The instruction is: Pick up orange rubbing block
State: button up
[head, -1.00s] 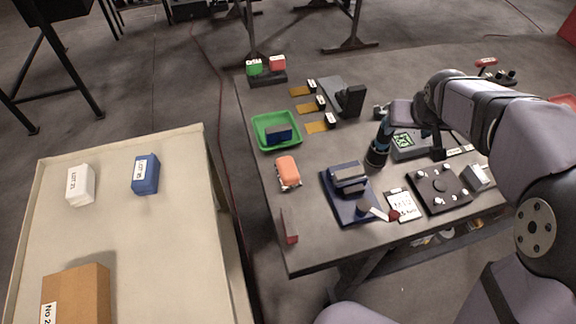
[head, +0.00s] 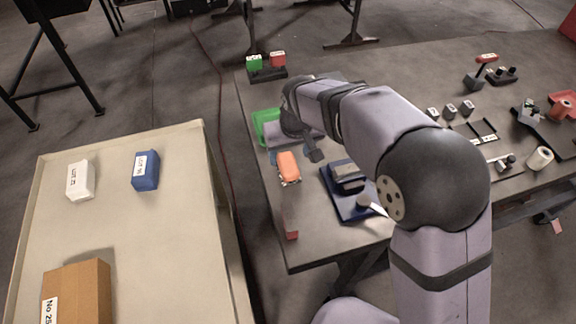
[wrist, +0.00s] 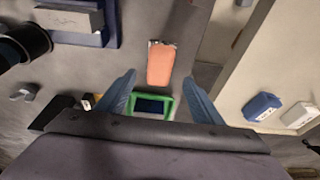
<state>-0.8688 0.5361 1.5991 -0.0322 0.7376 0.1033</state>
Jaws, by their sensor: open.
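The orange rubbing block (head: 288,167) lies on the dark table near its left edge, just in front of the green tray (head: 262,127). It also shows in the wrist view (wrist: 160,65), ahead of the fingertips and roughly centred between them. My gripper (wrist: 160,82) is open and empty, with its two blue fingers spread apart. In the head view my arm reaches over the table and its wrist is above the green tray, hiding much of it. In the wrist view the tray (wrist: 172,103) shows between the fingers, with a dark blue thing inside.
A blue stand with grey blocks (head: 345,208) stands right of the orange block. A small red-ended piece (head: 292,234) lies near the front left corner. A separate beige table (head: 120,240) at left holds white and blue boxes and a brown carton.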

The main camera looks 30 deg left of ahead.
aim_at(288, 163)
jog(key=shift+p+x, duration=1.6)
jog(key=shift+x, duration=1.55)
jog(key=c, duration=1.2)
